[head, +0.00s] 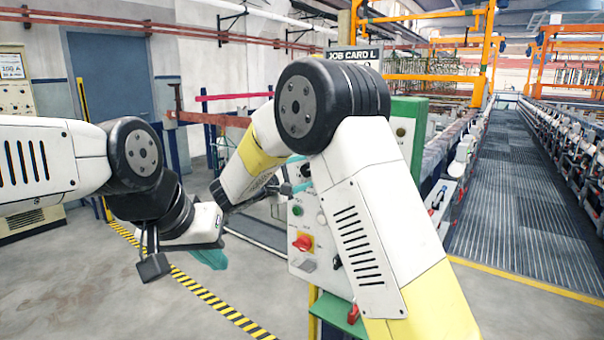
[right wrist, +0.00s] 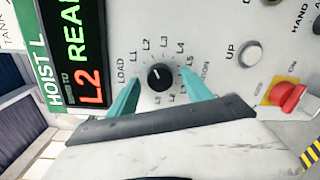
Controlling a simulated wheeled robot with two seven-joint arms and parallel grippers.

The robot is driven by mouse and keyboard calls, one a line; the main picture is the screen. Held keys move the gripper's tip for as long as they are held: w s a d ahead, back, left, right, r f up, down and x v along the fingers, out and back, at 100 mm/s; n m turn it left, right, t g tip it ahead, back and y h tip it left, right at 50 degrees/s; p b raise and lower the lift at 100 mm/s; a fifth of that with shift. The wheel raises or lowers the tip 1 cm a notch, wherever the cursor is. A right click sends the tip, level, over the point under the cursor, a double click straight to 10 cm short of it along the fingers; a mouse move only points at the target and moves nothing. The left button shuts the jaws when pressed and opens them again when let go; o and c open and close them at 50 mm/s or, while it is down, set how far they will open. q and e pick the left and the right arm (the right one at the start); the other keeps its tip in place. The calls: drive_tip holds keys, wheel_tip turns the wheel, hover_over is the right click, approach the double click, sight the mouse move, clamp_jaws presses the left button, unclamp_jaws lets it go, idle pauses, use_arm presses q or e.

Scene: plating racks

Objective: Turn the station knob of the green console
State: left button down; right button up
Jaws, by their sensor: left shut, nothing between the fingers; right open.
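The station knob (right wrist: 160,76) is a round black dial on the pale panel in the right wrist view. Labels LOAD and L1 to L5 ring it. A small pale mark shows on it, but I cannot tell exactly which label it points at. My right gripper (right wrist: 160,68) is open, with one teal finger on each side of the knob; I cannot tell whether they touch it. In the head view the right gripper (head: 298,176) is at the green console (head: 405,130), and my arm hides the knob. My left gripper (head: 210,258) is shut and empty, left of the console.
A lit display (right wrist: 88,60) reading L2 and part of a word is left of the knob. An UP button (right wrist: 250,52) and a red knob on a yellow plate (right wrist: 287,95) are to the right. Yellow-black floor tape (head: 215,302) runs left of the console.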

drive_tip(key=v, duration=0.7)
drive_tip(key=shift+s+a, duration=0.2)
drive_tip(key=shift+s, duration=0.05)
drive_tip(key=s+d+f+m+g+y, duration=0.25)
drive_tip(key=s+d+g, duration=0.35)
drive_tip(key=d, duration=0.4)
drive_tip(key=s+d+f+m+g+y, duration=0.1)
drive_tip(key=s+d+m+g, duration=0.25)
drive_tip(key=s+d, duration=0.55)
drive_tip(key=s+m+t+y, duration=0.2)
drive_tip(key=s+m+y, duration=0.5)
drive_tip(key=s, duration=0.7)
drive_tip(key=shift+s+r+m+y, duration=0.2)
drive_tip(key=shift+s+m+y, duration=0.1)
drive_tip(key=shift+y, duration=0.95)
idle(0.6)
